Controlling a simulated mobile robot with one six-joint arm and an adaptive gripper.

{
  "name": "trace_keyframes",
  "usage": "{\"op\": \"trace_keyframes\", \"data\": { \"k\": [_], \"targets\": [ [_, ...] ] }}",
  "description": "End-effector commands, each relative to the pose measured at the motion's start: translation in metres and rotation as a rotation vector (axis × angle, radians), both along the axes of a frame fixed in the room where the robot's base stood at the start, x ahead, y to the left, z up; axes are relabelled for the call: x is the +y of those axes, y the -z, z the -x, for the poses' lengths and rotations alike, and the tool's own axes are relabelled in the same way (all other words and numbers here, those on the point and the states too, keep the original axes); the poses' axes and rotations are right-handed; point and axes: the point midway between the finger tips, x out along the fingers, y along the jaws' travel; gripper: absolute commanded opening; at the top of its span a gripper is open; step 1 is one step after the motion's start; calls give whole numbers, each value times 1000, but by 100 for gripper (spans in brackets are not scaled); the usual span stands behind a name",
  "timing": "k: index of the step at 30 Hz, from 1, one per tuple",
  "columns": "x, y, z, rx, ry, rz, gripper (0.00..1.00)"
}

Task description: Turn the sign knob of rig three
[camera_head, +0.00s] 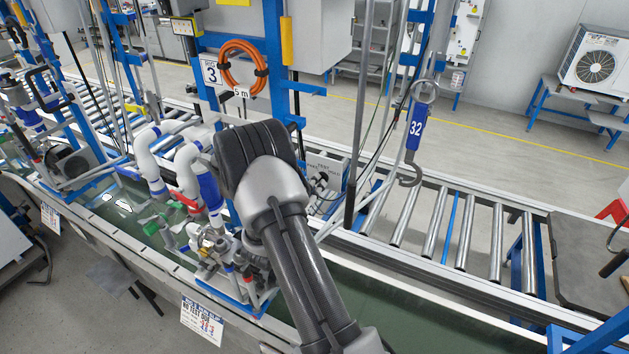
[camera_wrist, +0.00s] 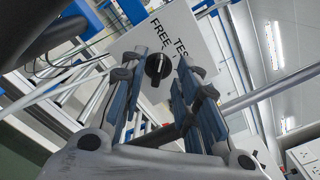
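The left finger looks close to the knob and the right one has a gap. I cannot tell whether either touches it. In the head view the white sign (camera_head: 335,163) shows just right of my wrist, which hides part of it; dark parts in front of it are too small to tell apart.
A number 3 plate (camera_head: 211,72) and a coiled orange hose (camera_head: 242,68) hang on the blue frame. White pipes (camera_head: 148,160) stand left of my arm. A roller conveyor (camera_head: 432,225) runs behind.

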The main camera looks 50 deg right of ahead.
Motion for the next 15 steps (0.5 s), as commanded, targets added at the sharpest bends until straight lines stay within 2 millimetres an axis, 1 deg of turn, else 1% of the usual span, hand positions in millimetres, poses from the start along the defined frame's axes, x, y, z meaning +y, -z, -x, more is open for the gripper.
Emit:
{"op": "trace_keyframes", "data": {
  "k": [1, 3, 6, 15],
  "targets": [
    [-6, 0, -1, 0, 2, -1, 29],
    [-13, 0, -3, 0, 1, -1, 29],
    [-18, 0, -5, 2, 0, -1, 29],
    [-19, 0, -6, 1, -1, 0, 29]
  ]
}}
